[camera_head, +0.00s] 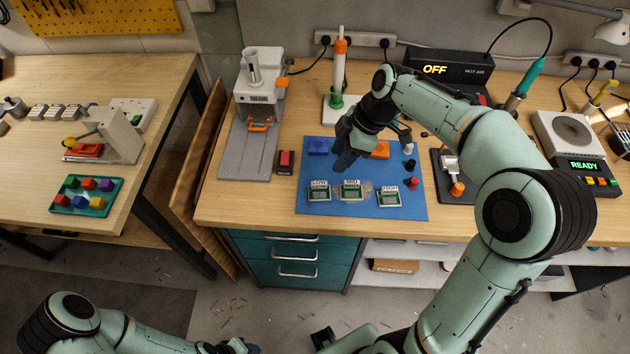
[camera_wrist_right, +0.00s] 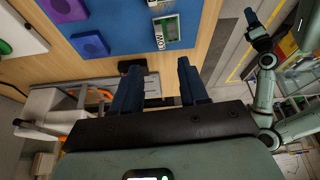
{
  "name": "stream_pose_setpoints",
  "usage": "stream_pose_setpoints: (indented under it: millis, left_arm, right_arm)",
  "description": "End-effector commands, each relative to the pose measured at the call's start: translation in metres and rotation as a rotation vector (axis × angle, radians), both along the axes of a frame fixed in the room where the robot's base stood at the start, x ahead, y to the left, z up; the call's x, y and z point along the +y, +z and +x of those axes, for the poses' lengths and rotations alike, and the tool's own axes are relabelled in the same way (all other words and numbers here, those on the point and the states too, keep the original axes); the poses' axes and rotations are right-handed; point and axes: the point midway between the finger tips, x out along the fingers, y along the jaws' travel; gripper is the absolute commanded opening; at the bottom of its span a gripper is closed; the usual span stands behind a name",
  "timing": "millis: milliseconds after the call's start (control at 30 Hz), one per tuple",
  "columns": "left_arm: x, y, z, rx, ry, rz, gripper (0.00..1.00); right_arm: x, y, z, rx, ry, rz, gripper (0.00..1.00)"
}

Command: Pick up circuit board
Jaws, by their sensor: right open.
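Several small green circuit boards sit in white labelled holders in a row near the front of the blue mat (camera_head: 350,208). The left one (camera_head: 319,190) reads LOW, with a middle one (camera_head: 352,190) and a right one (camera_head: 389,197). My right gripper (camera_head: 347,160) is open and empty above the mat, behind the row. In the right wrist view its fingers (camera_wrist_right: 157,82) are apart, and the LOW board (camera_wrist_right: 166,30) lies beyond them. A dark end of my left arm (camera_wrist_right: 258,30) shows at the right of that view; its jaws are unclear.
A blue block (camera_head: 318,147) and an orange block (camera_head: 380,150) lie on the mat near my right gripper. A grey press (camera_head: 258,95) stands left, a white-based post (camera_head: 340,75) behind.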

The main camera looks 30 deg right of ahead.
Motion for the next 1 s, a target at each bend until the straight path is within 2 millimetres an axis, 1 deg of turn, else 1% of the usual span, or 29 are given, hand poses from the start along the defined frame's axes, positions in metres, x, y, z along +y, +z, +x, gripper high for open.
stream_pose_setpoints:
  millis: [33,200,300,467,700,833,1000]
  left_arm:
    - [0.0,-0.002,-0.001,0.002,0.0,0.0,0.43]
    - [0.0,-0.003,-0.002,0.002,0.0,0.0,0.43]
    - [0.0,-0.004,-0.002,0.002,0.0,0.0,0.43]
    - [0.0,-0.003,-0.002,0.002,0.0,0.001,0.43]
    - [0.0,0.001,0.001,-0.002,0.001,0.001,0.43]
    - [0.0,0.001,0.001,-0.002,0.001,0.001,0.43]
    - [0.0,0.001,0.001,-0.002,0.001,0.001,0.43]
  right_arm:
    - [0.005,-0.012,0.001,0.006,0.003,0.002,0.44]
    - [0.015,-0.039,0.007,0.003,0.002,0.002,0.44]
    - [0.019,-0.049,0.008,0.002,0.001,0.001,0.44]
    - [0.022,-0.057,0.01,0.002,0.001,0.001,0.44]
    - [0.034,-0.09,0.016,0.005,0.002,0.001,0.44]
    - [0.038,-0.099,0.018,0.001,0.0,0.0,0.44]
    - [0.038,-0.1,0.018,0.0,0.0,0.0,0.44]
